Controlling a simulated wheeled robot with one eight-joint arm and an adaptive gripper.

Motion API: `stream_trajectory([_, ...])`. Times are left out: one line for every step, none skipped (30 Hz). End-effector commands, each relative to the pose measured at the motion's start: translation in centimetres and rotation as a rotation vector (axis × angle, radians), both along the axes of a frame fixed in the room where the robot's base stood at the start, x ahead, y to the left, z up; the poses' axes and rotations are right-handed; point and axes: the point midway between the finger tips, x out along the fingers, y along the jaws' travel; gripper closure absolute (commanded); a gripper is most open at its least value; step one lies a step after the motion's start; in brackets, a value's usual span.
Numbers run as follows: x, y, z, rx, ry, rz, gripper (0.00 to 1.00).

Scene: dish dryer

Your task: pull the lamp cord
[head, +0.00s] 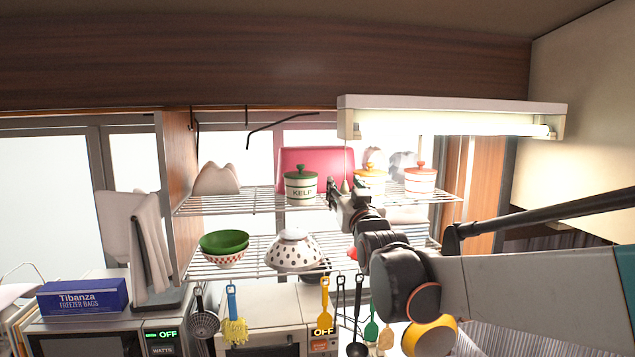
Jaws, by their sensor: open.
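The lamp (450,121) is a long fixture with a pale housing and a lit tube, mounted below the dark wood panel. A thin cord (346,160) hangs from its left end and ends in a small greyish pull (346,186). My gripper (336,190) is open and reaches in from the right, in front of the upper wire shelf. Its fingers are close to the pull in the picture. I cannot tell whether they touch it or how far apart they are in depth. My arm hides part of the shelves.
The upper shelf (250,200) holds a green KELP canister (300,187), a red-lidded canister (420,181) and a pink board (318,162). Bowls (225,243) stand on the lower shelf. Utensils, including a yellow spatula (324,306), hang below.

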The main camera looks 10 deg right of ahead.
Motion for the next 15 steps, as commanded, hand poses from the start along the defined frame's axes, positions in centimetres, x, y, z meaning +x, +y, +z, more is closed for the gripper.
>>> stream_trajectory([-0.3,0.0,0.0,0.0,0.0,0.0,0.57])
stream_trajectory([-0.4,0.0,0.0,0.0,0.0,0.0,0.57])
stream_trajectory([-0.6,0.0,0.0,0.0,0.0,0.0,0.57])
stream_trajectory([-0.7,0.0,0.0,0.0,0.0,0.0,0.57])
stream_trajectory([-0.9,0.0,0.0,0.0,0.0,0.0,0.57])
stream_trajectory([-1.1,0.0,0.0,0.0,0.0,0.0,0.57])
stream_trajectory([-1.2,0.0,0.0,0.0,0.0,0.0,0.57])
stream_trajectory([-1.3,0.0,0.0,0.0,0.0,0.0,0.57])
stream_trajectory([-1.5,0.0,0.0,0.0,0.0,0.0,0.57])
stream_trajectory([-1.6,0.0,0.0,0.0,0.0,0.0,0.57])
stream_trajectory([-1.8,0.0,0.0,0.0,0.0,0.0,0.57])
stream_trajectory([-2.0,0.0,0.0,0.0,0.0,0.0,0.57])
stream_trajectory([-2.1,0.0,0.0,0.0,0.0,0.0,0.57])
stream_trajectory([-2.3,0.0,0.0,0.0,0.0,0.0,0.57])
stream_trajectory([-2.4,0.0,0.0,0.0,0.0,0.0,0.57])
